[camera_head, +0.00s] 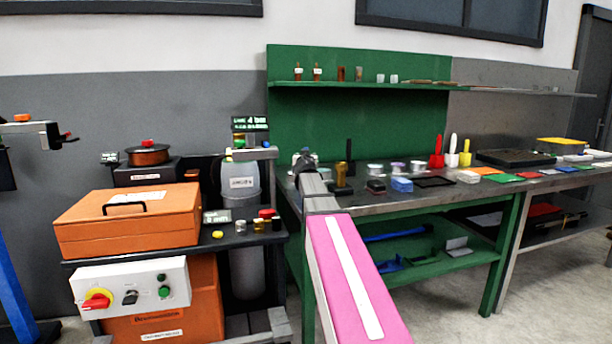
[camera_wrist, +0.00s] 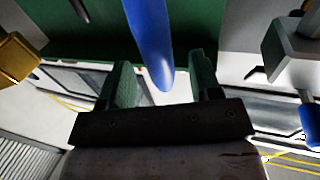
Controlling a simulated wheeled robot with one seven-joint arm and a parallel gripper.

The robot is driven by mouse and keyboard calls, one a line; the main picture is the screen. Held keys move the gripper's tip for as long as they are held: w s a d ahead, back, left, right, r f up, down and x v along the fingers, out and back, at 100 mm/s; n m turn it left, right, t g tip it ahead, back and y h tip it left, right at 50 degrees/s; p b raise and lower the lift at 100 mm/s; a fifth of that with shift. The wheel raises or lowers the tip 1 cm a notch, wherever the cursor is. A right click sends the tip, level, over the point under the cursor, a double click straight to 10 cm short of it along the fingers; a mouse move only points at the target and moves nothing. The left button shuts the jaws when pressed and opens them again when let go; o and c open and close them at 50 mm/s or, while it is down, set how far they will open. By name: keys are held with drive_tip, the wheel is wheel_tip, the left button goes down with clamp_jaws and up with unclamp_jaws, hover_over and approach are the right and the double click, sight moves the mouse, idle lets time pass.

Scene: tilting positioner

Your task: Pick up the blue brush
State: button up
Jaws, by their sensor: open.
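A smooth blue rod with a rounded, tapered end, which looks like the handle of the blue brush (camera_wrist: 150,40), comes down from the top edge of the wrist view. Its tip lies between the two dark green fingers of my gripper (camera_wrist: 161,65), with a visible gap on each side. The fingers are apart and not closed on it. The rest of the brush is out of the wrist view. In the head view my gripper (camera_head: 305,160) is at the left end of the workbench, small and partly hidden by my arm. I cannot make out the brush there.
The workbench (camera_head: 450,199) holds a gold-coloured upright thing (camera_head: 341,174), a blue block (camera_head: 401,184) and several small containers close by. An orange case (camera_head: 128,222) and a grey cylinder (camera_head: 241,183) stand to the left. A green back panel (camera_head: 350,120) rises behind.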

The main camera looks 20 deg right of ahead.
drive_tip(key=x, duration=0.4)
drive_tip(key=c, duration=1)
drive_tip(key=shift+r, duration=0.1)
